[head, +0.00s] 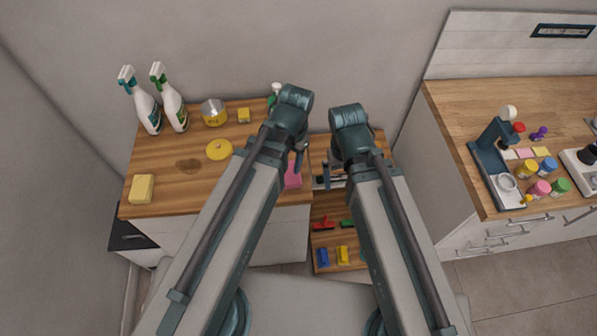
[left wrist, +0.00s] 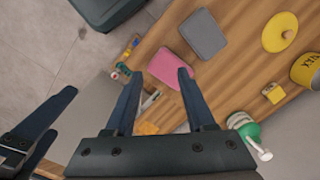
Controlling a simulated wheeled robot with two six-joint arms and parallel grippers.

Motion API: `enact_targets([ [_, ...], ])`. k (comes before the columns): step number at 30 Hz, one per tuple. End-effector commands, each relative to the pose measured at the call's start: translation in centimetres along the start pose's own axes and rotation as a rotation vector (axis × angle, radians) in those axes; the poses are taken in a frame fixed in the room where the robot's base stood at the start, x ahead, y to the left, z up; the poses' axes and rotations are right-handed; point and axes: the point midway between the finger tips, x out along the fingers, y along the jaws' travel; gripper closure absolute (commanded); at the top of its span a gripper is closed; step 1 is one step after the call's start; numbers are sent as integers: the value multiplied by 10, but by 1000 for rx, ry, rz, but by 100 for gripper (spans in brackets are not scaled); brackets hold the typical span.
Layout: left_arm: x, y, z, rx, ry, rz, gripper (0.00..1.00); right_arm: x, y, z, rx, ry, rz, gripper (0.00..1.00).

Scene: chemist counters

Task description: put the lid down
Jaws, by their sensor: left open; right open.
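The yellow round lid (head: 219,149) with a small knob lies flat on the left wooden counter, in front of the wax tin (head: 214,112). It also shows at the upper right of the left wrist view (left wrist: 280,32), apart from the gripper. My left gripper (head: 300,152) is to the right of the lid, near the counter's right end; the left wrist view shows its two fingers (left wrist: 158,92) spread with nothing held between them. My right gripper (head: 327,168) is beside it, over the gap with lower shelves, open; its fingertips are small in the head view.
Two spray bottles (head: 172,108), a small yellow box (head: 244,115) and a yellow sponge (head: 142,188) stand on the left counter. A pink cloth (left wrist: 181,63) and a grey pad (left wrist: 204,33) lie near my left gripper.

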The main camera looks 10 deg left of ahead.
Motion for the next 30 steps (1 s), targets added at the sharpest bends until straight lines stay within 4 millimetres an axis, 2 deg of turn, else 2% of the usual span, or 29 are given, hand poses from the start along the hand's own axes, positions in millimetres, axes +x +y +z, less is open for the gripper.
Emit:
enact_targets([
  [1, -1, 17, 9, -38, -2, -7, 45, 0, 0, 0, 0, 0, 0, 0],
  [3, -1, 31, 13, -96, -3, -14, 45, 0, 0, 0, 0, 0, 0, 0],
  [7, -2, 45, 18, -159, -4, -21, 45, 0, 0, 0, 0, 0, 0, 0],
  [17, -2, 46, 17, -176, -4, -22, 45, 1, 0, 0, 0, 0, 0, 0],
  [24, 27, 48, 15, -176, -4, -21, 45, 30, -3, -2, 1, 0, 0, 0],
  [30, 25, 48, 15, -176, -4, -21, 45, 27, -3, -2, 1, 0, 0, 0],
])
